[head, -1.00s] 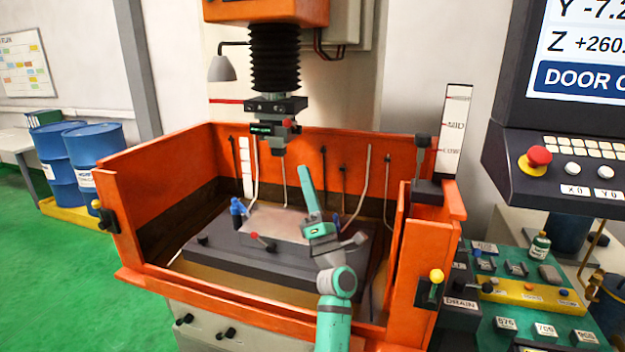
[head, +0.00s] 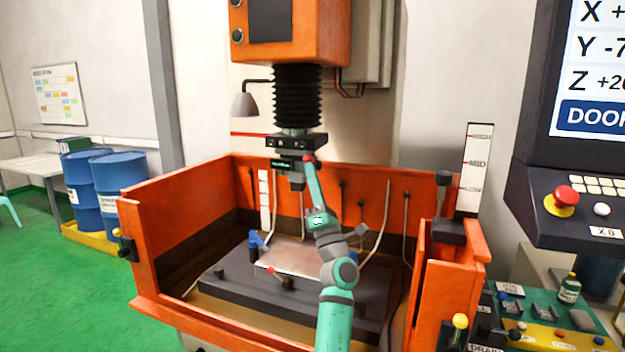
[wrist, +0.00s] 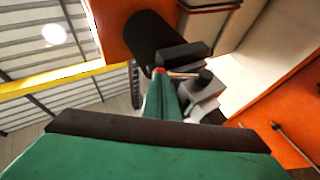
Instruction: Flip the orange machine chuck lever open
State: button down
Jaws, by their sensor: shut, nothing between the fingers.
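The dark chuck (head: 297,142) hangs under the black bellows of the orange machine head. Its lever shows as a red knob (head: 309,158) at the chuck's lower right. In the wrist view the red knob (wrist: 160,70) and its thin pale rod (wrist: 183,75) show beside the dark chuck parts. My green gripper (head: 311,169) points up with its fingers shut and empty. Its tip is at or just below the knob. In the wrist view my gripper (wrist: 162,90) partly covers the lever area. I cannot tell whether tip and knob touch.
The orange tank (head: 172,210) surrounds my arm, with a dark work table (head: 225,282) and a metal plate (head: 300,257) below. A small red-knobbed handle (head: 280,278) sits on that table. A grey lamp (head: 245,104) hangs left of the bellows.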

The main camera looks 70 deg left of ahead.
jog(key=shift+r, duration=0.1)
jog(key=shift+r, duration=0.95)
jog(key=d+r+v, duration=0.1)
jog(key=v, duration=1.3)
jog(key=shift+s, duration=0.45)
jog(key=shift+s, duration=0.15)
